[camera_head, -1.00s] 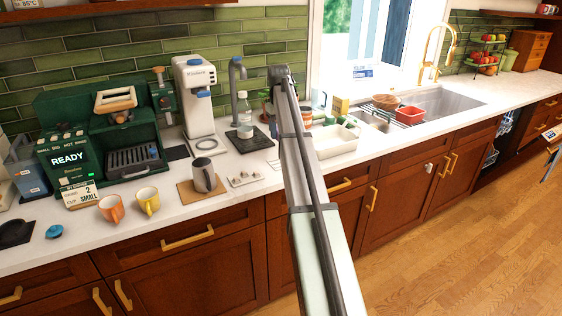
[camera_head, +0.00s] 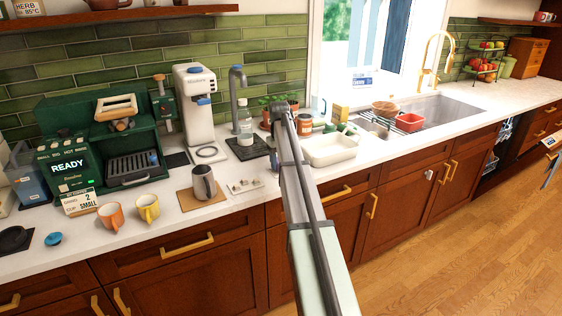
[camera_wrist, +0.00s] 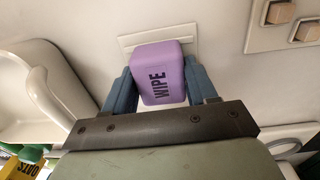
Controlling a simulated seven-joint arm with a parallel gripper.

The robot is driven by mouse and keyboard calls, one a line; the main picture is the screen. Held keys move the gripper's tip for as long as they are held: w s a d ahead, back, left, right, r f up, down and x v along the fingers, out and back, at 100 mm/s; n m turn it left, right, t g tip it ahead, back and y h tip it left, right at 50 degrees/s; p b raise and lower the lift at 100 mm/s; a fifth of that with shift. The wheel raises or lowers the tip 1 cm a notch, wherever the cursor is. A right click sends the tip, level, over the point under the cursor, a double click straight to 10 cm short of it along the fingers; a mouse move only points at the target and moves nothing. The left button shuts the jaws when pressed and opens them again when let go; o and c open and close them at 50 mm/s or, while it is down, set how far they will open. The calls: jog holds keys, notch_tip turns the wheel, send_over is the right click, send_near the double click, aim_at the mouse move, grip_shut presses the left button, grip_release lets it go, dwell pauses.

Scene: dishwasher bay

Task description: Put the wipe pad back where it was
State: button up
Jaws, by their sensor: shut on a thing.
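The wipe pad (camera_wrist: 161,74) is a purple block with the word WIPE on it. In the wrist view it sits between the two blue fingers of my gripper (camera_wrist: 162,88), which is shut on it. A flat pale square holder (camera_wrist: 130,42) lies on the counter just beyond and under the pad. I cannot tell whether the pad touches it. In the head view my arm hides the pad and the fingers.
A white tray (camera_head: 332,150) stands right of my arm; its rim also shows in the wrist view (camera_wrist: 42,84). Left of my arm are a small white holder (camera_head: 244,186), a grey pitcher (camera_head: 204,184) and a bottle (camera_head: 245,128). Potted plants stand behind my arm.

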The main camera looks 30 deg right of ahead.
jog(key=o, duration=1)
jog(key=r, duration=1.2)
jog(key=shift+a, duration=0.2)
